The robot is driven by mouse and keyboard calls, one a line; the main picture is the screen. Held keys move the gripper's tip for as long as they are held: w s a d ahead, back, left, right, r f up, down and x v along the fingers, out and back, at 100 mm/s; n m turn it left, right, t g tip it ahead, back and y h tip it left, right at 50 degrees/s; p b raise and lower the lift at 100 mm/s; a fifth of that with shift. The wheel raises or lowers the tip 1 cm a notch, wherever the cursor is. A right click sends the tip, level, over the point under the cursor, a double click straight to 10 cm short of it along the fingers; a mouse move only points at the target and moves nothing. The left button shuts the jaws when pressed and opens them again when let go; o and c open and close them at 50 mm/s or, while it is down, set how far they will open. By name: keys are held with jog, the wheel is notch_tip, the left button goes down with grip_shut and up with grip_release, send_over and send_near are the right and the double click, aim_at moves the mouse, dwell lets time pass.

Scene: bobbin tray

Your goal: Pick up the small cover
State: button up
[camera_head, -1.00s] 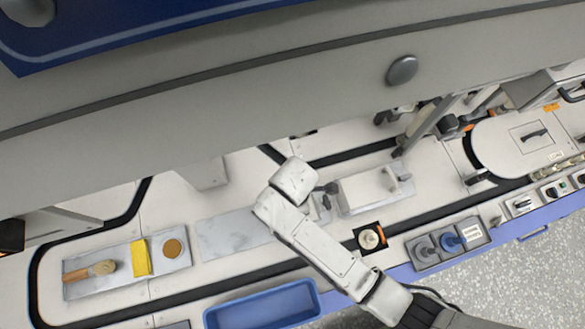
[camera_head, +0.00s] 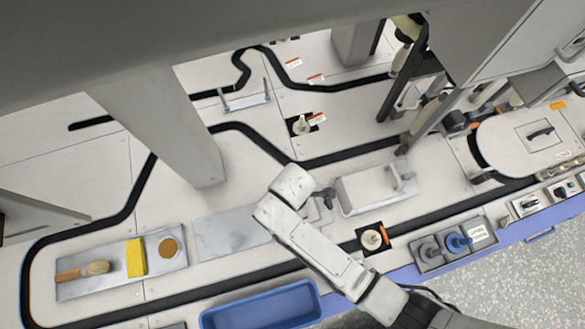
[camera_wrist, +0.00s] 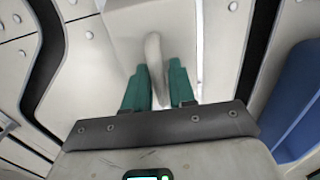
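My gripper (camera_wrist: 158,75) has two green fingers, spread apart in the wrist view. A pale curved handle (camera_wrist: 154,50) stands between them, over a light panel (camera_wrist: 125,25). Contact is not clear. In the head view my gripper (camera_head: 327,194) is small and dark, beyond the white arm link. A small grey-white piece (camera_head: 317,211) lies beside it, partly hidden by my arm. It may be the small cover. A larger pale box-shaped cover (camera_head: 365,194) with an upright handle is just to the right.
A blue bin (camera_head: 262,306) stands at the front edge. A plate at left holds a brush (camera_head: 97,268), a yellow block (camera_head: 136,257) and a brown disc (camera_head: 168,247). A round lid (camera_head: 500,150) is at right. A grey post (camera_head: 180,140) rises at left.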

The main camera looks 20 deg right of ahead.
grip_shut()
dwell(0.3)
